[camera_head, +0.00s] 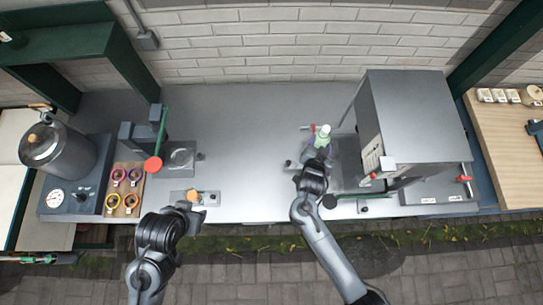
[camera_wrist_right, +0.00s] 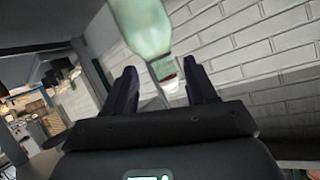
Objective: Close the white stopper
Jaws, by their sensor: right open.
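A pale green bottle (camera_head: 321,141) with a white top (camera_head: 325,129) stands on the grey counter, right of its middle. A small white block (camera_head: 388,163) sits on the front of the grey box machine. I cannot tell which white part is the stopper. My left gripper (camera_head: 197,212) is at the front edge.
The grey box machine (camera_head: 415,115) stands to the right, with red-tipped levers. At the left are a metal pot (camera_head: 58,150), a wooden tray with coloured rings (camera_head: 124,189) and a press with a red disc (camera_head: 153,164). The middle counter (camera_head: 250,140) is clear.

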